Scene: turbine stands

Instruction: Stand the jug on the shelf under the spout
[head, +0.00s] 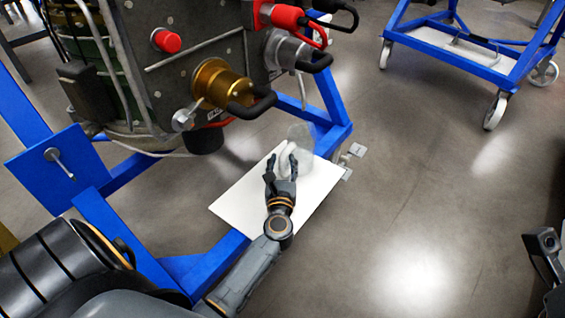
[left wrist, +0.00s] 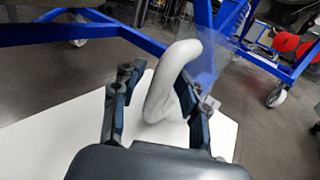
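The jug (head: 303,146) is clear and hard to see, with a thick white handle (left wrist: 165,85). In the head view it appears upright over the far right part of the white shelf (head: 238,206); I cannot tell whether its base touches. My left gripper (head: 281,172) is at the handle, its fingers apart with the handle between them. The left wrist view shows a gap at the left finger; the right finger overlaps the handle. A black cylinder (head: 206,140) under the machine may be the spout. My right gripper (head: 546,242) is at the right edge, partly cut off.
The blue stand frame (head: 110,222) runs beside the shelf and holds the machine with a brass fitting (head: 220,82). Small grey pieces (head: 352,154) are by the shelf's right corner. A blue wheeled cart (head: 455,55) stands at upper right. The floor between is clear.

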